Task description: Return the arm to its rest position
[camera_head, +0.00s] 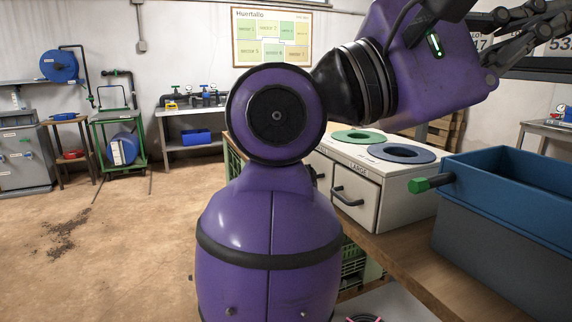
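One purple arm of mine (270,240) rises from the bottom centre, bends at a round joint and reaches to the upper right, close to the camera. I take it to be my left arm. Its dark gripper (535,22) is at the top right corner, partly cut off by the picture's edge. Its fingers look spread apart, with nothing seen between them. My other gripper is not in view.
A blue bin (505,180) with a green-tipped handle (430,183) stands on the wooden bench (420,270) at right. Behind it is a white sorting cabinet (400,192) with green and blue rings. Hose reels and a manifold table (195,112) stand at back left; floor is open at left.

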